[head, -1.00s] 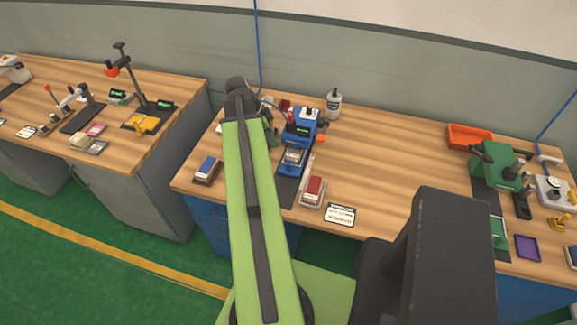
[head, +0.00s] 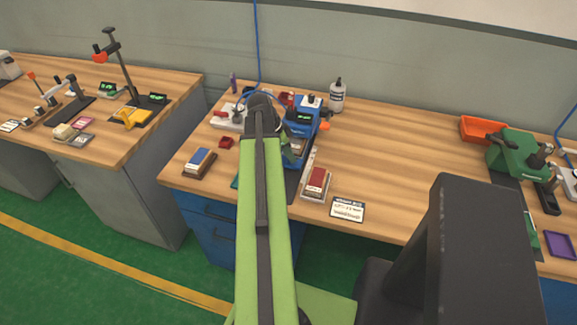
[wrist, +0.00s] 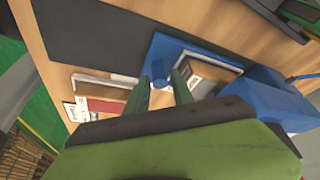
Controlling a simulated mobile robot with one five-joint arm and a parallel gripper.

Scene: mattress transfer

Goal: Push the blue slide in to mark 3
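The blue machine (head: 303,129) with a green display stands on the middle bench. Its slide is mostly hidden behind my arm in the head view. A pale strip (head: 309,160) runs beside the slide; no mark numbers are readable.
A red-topped block (head: 317,182) and a white label card (head: 347,208) lie right of the slide. A blue-topped block (head: 198,161) lies to the left. The bench's middle right is clear, up to a green machine (head: 516,153).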

